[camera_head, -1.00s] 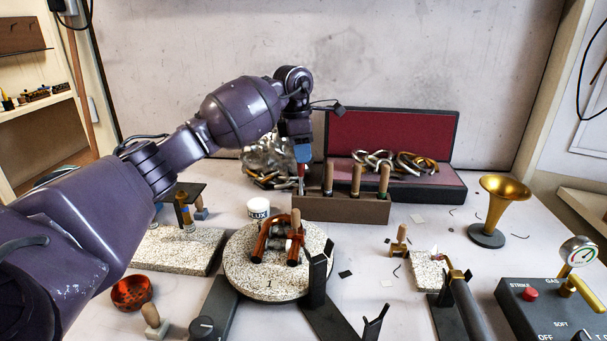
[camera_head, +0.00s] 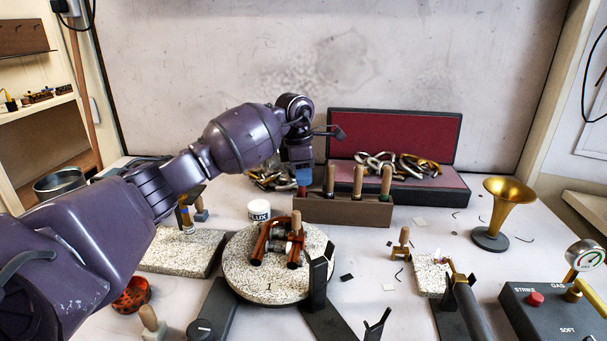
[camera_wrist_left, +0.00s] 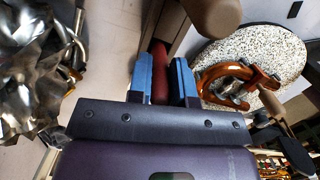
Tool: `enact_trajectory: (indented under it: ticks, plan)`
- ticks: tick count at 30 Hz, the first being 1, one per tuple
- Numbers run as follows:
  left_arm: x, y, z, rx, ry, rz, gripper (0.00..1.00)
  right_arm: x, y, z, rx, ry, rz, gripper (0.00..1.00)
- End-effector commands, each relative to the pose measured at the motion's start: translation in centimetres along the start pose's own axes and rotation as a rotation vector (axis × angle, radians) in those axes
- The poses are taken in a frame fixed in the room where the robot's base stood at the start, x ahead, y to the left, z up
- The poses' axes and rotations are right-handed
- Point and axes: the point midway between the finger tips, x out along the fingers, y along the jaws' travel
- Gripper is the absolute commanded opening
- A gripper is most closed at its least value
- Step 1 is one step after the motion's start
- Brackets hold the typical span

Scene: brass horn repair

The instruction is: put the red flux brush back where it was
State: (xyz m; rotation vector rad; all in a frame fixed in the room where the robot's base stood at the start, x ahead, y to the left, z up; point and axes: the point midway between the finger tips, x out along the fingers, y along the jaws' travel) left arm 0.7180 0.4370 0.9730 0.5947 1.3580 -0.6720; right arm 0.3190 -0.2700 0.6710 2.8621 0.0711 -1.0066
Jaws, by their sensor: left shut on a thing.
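My left gripper (camera_head: 304,178) is shut on the red flux brush (camera_head: 303,191) at the left end of the brown tool rack (camera_head: 342,212). Only a short red piece of the brush shows below the fingers. Its lower end is hidden in or behind the rack; I cannot tell which. In the left wrist view the blue fingers (camera_wrist_left: 165,82) stand on both sides of the red handle (camera_wrist_left: 160,70), beside the rack. Several wooden-handled tools (camera_head: 358,180) stand upright in the rack, right of the brush. My right gripper is not in view.
A white flux jar (camera_head: 259,210) and a round speckled turntable (camera_head: 240,278) with copper-coloured parts are in front. Shiny metal scraps (camera_head: 270,178) lie behind on the left. A red-lined case (camera_head: 440,185) stands behind the rack. A brass horn bell (camera_head: 497,210) is to the right.

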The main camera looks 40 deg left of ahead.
Motion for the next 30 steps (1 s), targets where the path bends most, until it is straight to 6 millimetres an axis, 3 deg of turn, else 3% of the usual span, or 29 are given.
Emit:
enact_trajectory:
  ticks: [1, 5, 17, 30]
  plan:
    - [0.1, 0.0, 0.0, 0.0, 0.001, -0.001, 0.24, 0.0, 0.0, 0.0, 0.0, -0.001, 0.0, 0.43]
    - [0.1, 0.0, 0.0, 0.0, 0.0, -0.001, 0.44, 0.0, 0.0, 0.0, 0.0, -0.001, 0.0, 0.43]
    - [-0.8, 0.0, 0.1, 0.0, -0.002, 0.002, 0.45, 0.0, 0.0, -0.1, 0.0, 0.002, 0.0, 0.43]
    - [-8.7, 0.0, 0.1, 0.0, -0.003, 0.004, 0.45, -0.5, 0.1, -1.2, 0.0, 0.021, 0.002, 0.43]
